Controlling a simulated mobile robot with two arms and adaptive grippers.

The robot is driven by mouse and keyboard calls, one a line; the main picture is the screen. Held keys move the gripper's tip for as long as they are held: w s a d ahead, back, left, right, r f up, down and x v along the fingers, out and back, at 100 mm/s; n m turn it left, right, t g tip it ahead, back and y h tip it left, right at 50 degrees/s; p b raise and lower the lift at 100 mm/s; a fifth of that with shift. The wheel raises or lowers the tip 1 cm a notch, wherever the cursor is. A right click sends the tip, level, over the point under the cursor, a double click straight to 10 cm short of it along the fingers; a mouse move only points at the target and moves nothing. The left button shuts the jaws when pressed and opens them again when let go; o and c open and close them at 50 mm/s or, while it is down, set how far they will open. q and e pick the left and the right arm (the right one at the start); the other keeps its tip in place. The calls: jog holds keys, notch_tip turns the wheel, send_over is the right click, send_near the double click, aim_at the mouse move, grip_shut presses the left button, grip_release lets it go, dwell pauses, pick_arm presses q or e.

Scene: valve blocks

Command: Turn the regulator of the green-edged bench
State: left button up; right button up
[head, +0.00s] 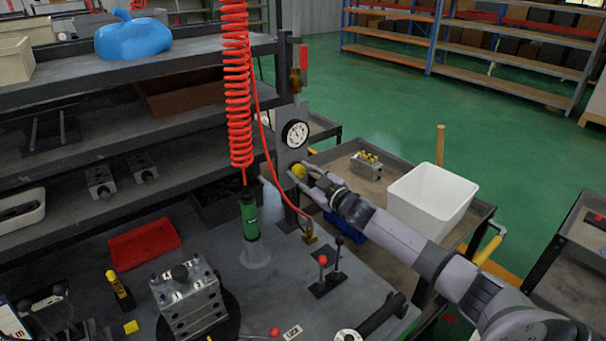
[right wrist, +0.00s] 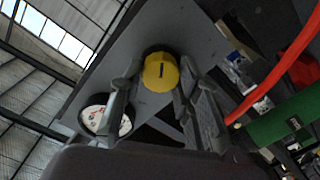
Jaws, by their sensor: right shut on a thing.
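The regulator is a round yellow knob (head: 299,171) on a grey upright plate (head: 287,153) at the rear right of the bench (head: 225,283). My right gripper (head: 306,173) reaches it from the right and is shut on it. In the right wrist view the yellow knob (right wrist: 160,72) sits between the two fingers of the gripper (right wrist: 157,82), with a dark mark on its face. A white dial gauge (head: 295,133) is just above the knob, and it also shows in the right wrist view (right wrist: 105,114). I cannot make out a green edge on the bench. My left gripper is not in view.
A coiled red hose (head: 238,90) hangs over a green tool (head: 249,216) left of the knob. A thin red hose runs close by to a brass fitting (head: 310,233). A metal valve block (head: 188,298) and red tray (head: 144,245) lie left. A white bin (head: 432,198) stands right.

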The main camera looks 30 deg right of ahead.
jog(key=shift+n, duration=0.6)
jog(key=o, duration=1.2)
jog(key=shift+c, duration=0.2)
jog(key=shift+s, duration=0.1)
jog(key=shift+s+f, duration=0.1)
jog(key=shift+s, duration=0.15)
jog(key=s+d, duration=0.1)
jog(key=s, duration=1)
jog(key=shift+s, duration=0.15)
